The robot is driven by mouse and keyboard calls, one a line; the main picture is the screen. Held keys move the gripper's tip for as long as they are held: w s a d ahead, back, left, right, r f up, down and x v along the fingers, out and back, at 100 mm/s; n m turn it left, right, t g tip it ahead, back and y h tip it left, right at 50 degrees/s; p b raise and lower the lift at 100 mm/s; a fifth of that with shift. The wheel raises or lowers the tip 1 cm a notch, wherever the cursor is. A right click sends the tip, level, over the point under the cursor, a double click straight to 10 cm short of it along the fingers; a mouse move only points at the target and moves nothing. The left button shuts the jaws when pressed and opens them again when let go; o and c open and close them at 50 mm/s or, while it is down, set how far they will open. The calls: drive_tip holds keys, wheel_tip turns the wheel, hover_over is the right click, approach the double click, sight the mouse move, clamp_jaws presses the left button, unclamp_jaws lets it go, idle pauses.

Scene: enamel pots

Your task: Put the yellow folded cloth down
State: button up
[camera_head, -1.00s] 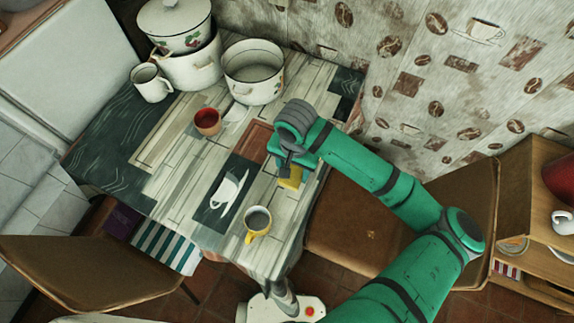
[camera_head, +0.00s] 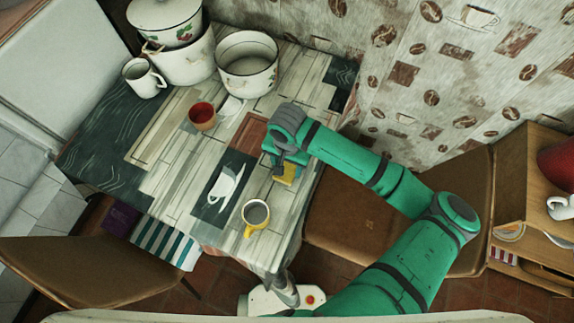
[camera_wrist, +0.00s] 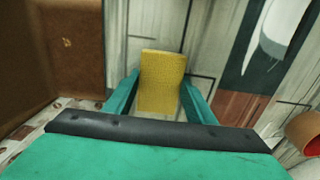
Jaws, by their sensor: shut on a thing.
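The yellow folded cloth (camera_head: 287,173) is held at the tip of my gripper (camera_head: 281,171), over the right side of the table (camera_head: 190,180). In the wrist view the cloth (camera_wrist: 162,82) is a flat yellow rectangle between the two green fingers of my gripper (camera_wrist: 160,95). The fingers press on its two sides. Whether the cloth touches the tabletop or hangs just above it, I cannot tell.
A yellow-handled mug (camera_head: 256,214) stands near the front edge, below the cloth. A red-brown cup (camera_head: 203,117), a white mug (camera_head: 142,78) and enamel pots (camera_head: 247,68) stand farther back. A brown chair (camera_head: 345,215) is at the table's right.

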sight(287, 168)
drive_tip(key=shift+f, duration=0.2)
drive_tip(key=shift+f, duration=0.35)
drive_tip(key=o, duration=1.1)
drive_tip(key=shift+r, duration=0.1)
drive_tip(key=shift+w+d+r, duration=0.1)
drive_tip(key=shift+r, duration=0.15)
wheel_tip(287, 168, up, 13)
drive_tip(key=shift+f, duration=0.15)
